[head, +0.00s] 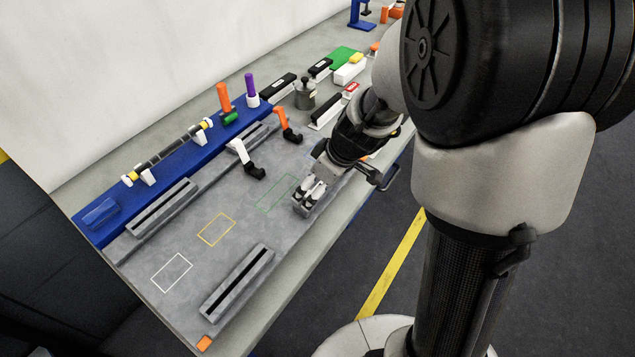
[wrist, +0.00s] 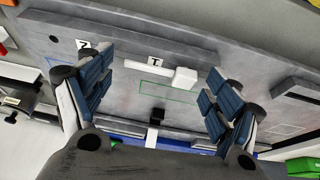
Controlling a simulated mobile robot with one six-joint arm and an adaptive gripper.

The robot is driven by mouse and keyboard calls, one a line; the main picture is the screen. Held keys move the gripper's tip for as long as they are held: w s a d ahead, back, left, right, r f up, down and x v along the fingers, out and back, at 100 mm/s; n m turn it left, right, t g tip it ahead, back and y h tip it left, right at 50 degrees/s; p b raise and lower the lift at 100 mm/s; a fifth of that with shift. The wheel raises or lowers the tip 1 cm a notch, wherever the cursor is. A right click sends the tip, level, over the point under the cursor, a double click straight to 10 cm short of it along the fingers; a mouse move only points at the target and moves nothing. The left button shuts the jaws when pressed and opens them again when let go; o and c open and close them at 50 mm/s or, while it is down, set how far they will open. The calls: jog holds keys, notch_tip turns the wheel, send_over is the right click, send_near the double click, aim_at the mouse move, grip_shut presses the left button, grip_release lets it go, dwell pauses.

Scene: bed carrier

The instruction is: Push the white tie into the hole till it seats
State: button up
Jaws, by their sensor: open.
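A white piece (wrist: 184,77), which looks like the white tie, shows in the wrist view as a thin bar ending in a thicker block. It lies across the grey plate (wrist: 110,22), between my finger pads in the picture. I see gaps between it and both pads. My gripper (wrist: 160,70) is open; in the head view my gripper (head: 308,192) is low over the right side of the plate. The tie cannot be made out there. I cannot tell which hole takes the tie, or whether its end is in one.
A white-handled clamp (head: 240,151) and an orange-handled clamp (head: 283,119) stand behind my gripper. Slotted grey rails (head: 238,283) lie on the plate. A blue rack (head: 95,228) runs along the back. The plate is clear around the yellow outline (head: 216,230).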

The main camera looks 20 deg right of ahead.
dwell(0.3)
jog(key=v, duration=1.2)
jog(key=shift+w, duration=0.1)
jog(key=shift+c, duration=0.4)
